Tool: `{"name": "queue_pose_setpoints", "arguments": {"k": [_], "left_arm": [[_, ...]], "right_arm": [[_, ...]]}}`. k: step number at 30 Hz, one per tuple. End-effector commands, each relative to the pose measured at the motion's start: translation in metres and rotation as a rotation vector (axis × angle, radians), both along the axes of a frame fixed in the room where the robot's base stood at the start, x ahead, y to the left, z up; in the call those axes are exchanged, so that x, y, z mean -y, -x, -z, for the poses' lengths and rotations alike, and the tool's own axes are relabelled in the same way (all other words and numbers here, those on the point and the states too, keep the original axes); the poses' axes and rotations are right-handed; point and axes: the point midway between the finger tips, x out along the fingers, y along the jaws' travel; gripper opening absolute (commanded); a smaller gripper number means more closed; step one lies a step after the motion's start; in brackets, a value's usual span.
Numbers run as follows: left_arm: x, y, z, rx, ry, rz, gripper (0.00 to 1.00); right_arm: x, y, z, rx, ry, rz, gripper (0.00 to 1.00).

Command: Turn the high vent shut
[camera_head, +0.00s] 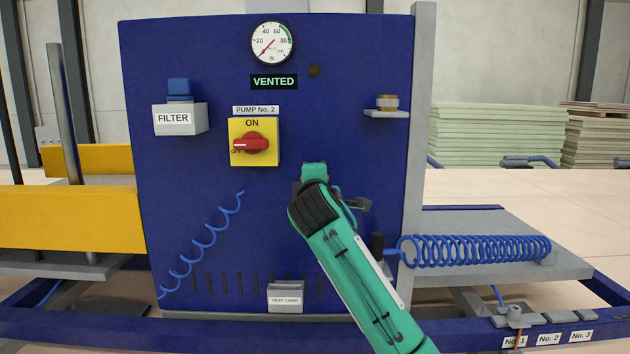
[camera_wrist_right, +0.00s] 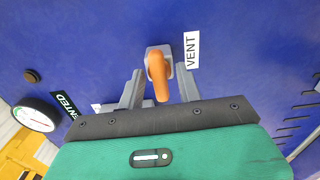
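The vent lever (camera_wrist_right: 158,77) is orange, on a grey mount on the blue panel, and shows in the right wrist view beside a white VENT label (camera_wrist_right: 192,50). My right gripper (camera_wrist_right: 160,88) is open, with one grey finger on each side of the lever and gaps on both sides. In the head view my right gripper (camera_head: 314,172) is in front of the panel and hides the vent. A VENTED sign (camera_head: 274,82) is lit below the round gauge (camera_head: 272,43), whose needle points low left. My left gripper is not in view.
The blue panel (camera_head: 230,210) carries a yellow pump switch (camera_head: 268,154) with a red knob, a FILTER box (camera_head: 180,119), a small shelf (camera_head: 387,114) with a brass fitting and a test card holder (camera_head: 286,296). A coiled blue hose (camera_head: 475,249) lies at the right.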

Motion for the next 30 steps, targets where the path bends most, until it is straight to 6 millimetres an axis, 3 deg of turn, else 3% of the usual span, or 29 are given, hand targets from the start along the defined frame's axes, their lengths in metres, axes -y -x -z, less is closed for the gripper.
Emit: {"name": "queue_pose_setpoints", "arguments": {"k": [15,26,30], "left_arm": [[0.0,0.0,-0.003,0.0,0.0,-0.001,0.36],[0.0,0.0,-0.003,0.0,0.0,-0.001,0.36],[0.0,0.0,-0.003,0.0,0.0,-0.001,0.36]], "right_arm": [[0.0,0.065,-0.001,0.002,0.002,0.0,0.35],[0.0,0.07,0.0,0.0,0.002,0.0,0.35],[0.006,0.07,0.021,-0.034,-0.032,0.0,0.35]]}}
